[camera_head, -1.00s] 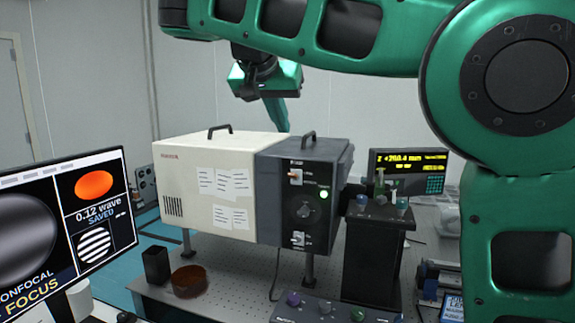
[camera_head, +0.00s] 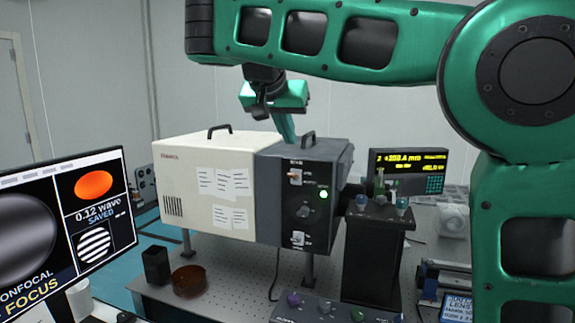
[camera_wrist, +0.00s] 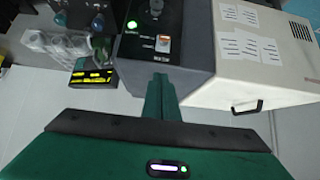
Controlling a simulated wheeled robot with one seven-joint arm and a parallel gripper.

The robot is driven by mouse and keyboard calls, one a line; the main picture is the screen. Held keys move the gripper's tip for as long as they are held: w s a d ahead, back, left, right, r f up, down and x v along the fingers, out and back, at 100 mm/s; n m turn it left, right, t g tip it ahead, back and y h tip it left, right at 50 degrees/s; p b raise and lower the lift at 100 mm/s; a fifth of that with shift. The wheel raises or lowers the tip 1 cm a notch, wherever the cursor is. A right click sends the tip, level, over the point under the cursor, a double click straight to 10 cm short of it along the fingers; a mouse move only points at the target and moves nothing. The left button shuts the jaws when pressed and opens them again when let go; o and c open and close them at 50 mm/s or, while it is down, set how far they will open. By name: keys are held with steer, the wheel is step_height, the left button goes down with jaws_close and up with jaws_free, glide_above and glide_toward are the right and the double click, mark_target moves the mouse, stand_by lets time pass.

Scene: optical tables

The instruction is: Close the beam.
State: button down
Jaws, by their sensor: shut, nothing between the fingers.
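A box with a cream half and a dark grey control half (camera_head: 270,190) stands on the optical table. Its dark front panel carries an upper switch with an orange-white lever (camera_head: 295,176), a lit green lamp (camera_head: 323,195), a round black knob (camera_head: 303,211) and a lower switch (camera_head: 298,239). In the wrist view, the upper switch (camera_wrist: 163,43) and green lamp (camera_wrist: 131,25) lie beyond my fingers. My gripper (camera_head: 287,133) is shut and empty, pointing down above and behind the dark half's top edge. Its green fingers also show in the wrist view (camera_wrist: 160,90). Panel lettering is too small to read.
A black pedestal (camera_head: 372,255) with several small knobs stands right of the box, before a yellow-lettered display (camera_head: 408,170). A monitor (camera_head: 80,215) is at left. A black cup (camera_head: 156,265) and amber dish (camera_head: 189,281) sit in front. A knob panel (camera_head: 330,310) lies at the front edge.

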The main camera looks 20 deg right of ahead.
mark_target(291, 174)
steer(key=x, duration=0.5)
steer(key=f, duration=0.2)
steer(key=s, duration=0.1)
steer(key=shift+a+f, duration=0.35)
steer(key=shift+f, duration=0.05)
steer(key=shift+s+a+f, duration=0.2)
steer(key=shift+a+f, duration=0.05)
steer(key=shift+f, duration=0.2)
